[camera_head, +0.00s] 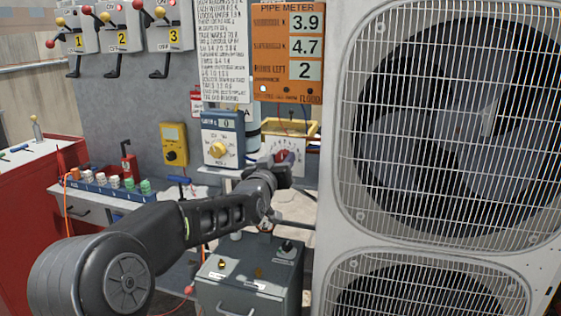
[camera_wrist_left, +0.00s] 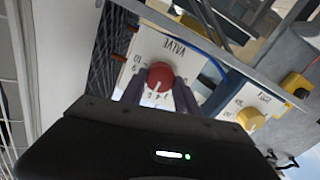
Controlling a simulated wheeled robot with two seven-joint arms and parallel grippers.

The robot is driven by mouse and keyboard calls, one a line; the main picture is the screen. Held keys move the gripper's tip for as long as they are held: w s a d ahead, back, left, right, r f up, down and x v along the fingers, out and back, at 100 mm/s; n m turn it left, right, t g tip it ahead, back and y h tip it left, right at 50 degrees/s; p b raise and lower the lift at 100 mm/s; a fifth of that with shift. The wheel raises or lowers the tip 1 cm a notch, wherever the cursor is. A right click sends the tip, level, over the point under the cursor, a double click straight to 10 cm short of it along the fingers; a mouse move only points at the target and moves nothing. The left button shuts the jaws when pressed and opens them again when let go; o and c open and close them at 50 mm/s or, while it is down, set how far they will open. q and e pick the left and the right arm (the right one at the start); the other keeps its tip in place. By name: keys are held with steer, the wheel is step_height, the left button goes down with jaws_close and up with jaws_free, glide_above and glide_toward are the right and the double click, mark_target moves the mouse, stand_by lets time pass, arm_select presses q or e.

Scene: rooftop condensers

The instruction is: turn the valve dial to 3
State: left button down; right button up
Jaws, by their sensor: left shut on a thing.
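The valve dial is a red knob (camera_wrist_left: 160,76) on a white panel (camera_wrist_left: 178,45) marked VALVE in the left wrist view. In the head view the white dial panel (camera_head: 297,146) is partly hidden behind my gripper. My left gripper (camera_head: 284,165) reaches it from the left arm, its two dark fingers on either side of the knob in the left wrist view (camera_wrist_left: 157,90), shut on it. A white pointer line shows on the knob, toward the fingers' side. Small numerals ring it, but I cannot read which one it points at. My right gripper is not in view.
A blue box with a yellow knob (camera_head: 217,149) stands just left of the valve panel. The orange pipe meter (camera_head: 266,60) above reads 3.9, 4.7 and 2. A large fan unit (camera_head: 340,120) closes off the right. A grey box (camera_head: 245,275) sits below my arm.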

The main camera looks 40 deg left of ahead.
arm_select(q)
steer(key=shift+f+n+b, duration=0.2)
steer(key=shift+n+b, duration=0.4)
steer(key=shift+b, duration=0.4)
steer(key=n+b, duration=0.4)
steer(key=b, duration=0.1)
steer(key=shift+f, duration=0.1)
steer(key=shift+a+n+b, duration=0.1)
steer(key=shift+n+b, duration=1)
steer(key=shift+n, duration=0.2)
steer(key=shift+r, duration=0.2)
steer(key=c, duration=0.9)
jaws_free()
